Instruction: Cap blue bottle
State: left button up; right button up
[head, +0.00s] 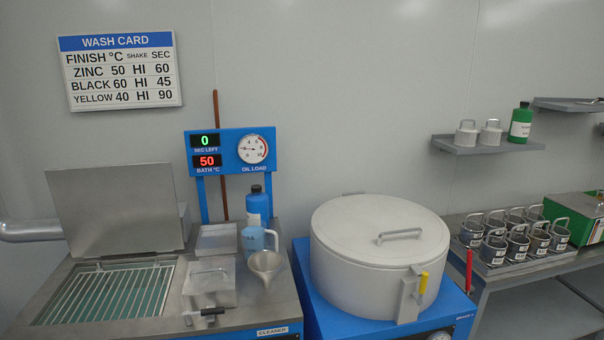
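The blue bottle (258,203) stands upright at the back right of the steel wash bench, behind a light blue jug (256,238). The jug hides its lower part. A pale label shows on its front. A dark top shows at its neck; it is too small to tell whether this is a cap fully seated. No separate loose cap can be made out. Neither of my grippers is in view.
A metal funnel (265,264) and lidded steel box (209,280) crowd the bench near the jug. An open bath with a grate (108,292) is left. A large lidded drum (380,250) stands right. Metal baskets (497,251) and a green bottle (521,123) are farther right.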

aim_at(257, 205)
jog(key=i+l+z, duration=0.2)
jog(key=i+l, duration=1.1)
